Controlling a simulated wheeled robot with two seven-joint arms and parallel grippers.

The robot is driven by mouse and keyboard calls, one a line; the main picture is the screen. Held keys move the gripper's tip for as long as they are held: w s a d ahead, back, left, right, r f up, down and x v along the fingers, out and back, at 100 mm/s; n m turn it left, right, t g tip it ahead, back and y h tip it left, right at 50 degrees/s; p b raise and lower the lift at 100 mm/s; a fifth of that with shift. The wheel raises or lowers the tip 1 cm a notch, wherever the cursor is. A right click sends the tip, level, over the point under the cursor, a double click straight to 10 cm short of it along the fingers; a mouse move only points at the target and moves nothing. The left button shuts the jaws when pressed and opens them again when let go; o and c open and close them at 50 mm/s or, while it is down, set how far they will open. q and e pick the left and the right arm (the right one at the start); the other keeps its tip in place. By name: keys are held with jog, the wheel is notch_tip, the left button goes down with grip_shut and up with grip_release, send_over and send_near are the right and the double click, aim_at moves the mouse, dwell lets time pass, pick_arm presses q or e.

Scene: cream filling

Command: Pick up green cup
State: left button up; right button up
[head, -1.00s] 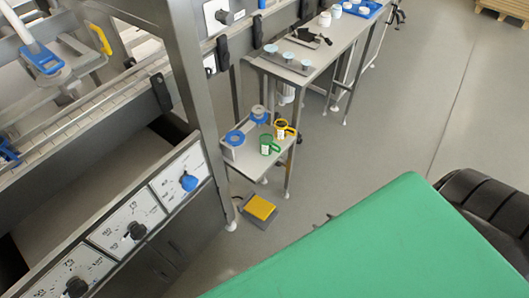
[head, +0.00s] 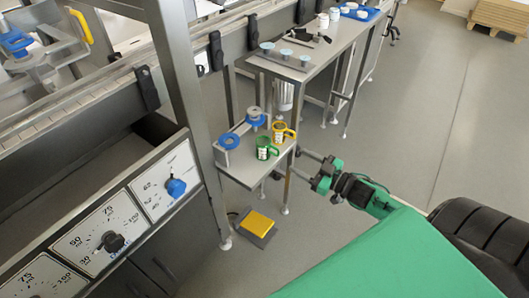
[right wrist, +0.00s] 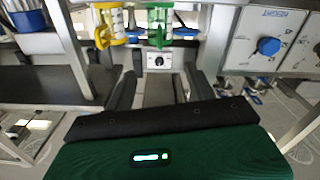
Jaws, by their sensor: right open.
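The green cup (head: 266,148) stands upright on a small low metal shelf (head: 245,176), near its front edge. My right gripper (head: 303,163) is open and empty, just right of the shelf and apart from the green cup. Its fingers (right wrist: 156,82) also show in the wrist view. My left gripper is not in view.
A holder with blue rings (head: 229,141) stands left of the cups. A yellow-topped pedal (head: 256,223) lies on the floor below the shelf. A longer metal table (head: 322,53) is behind. A dial panel (head: 102,241) is at the left. The floor at right is open.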

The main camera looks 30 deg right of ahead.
aim_at(269, 145)
jog(key=b+x, duration=0.1)
jog(key=x, duration=1.1)
jog(key=shift+w+f, duration=0.1)
jog(key=shift+f, duration=0.05)
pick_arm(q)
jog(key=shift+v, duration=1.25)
pick_arm(e)
jog(key=shift+w+a, duration=0.1)
jog(key=shift+w, duration=0.2)
jog(key=c, duration=0.8)
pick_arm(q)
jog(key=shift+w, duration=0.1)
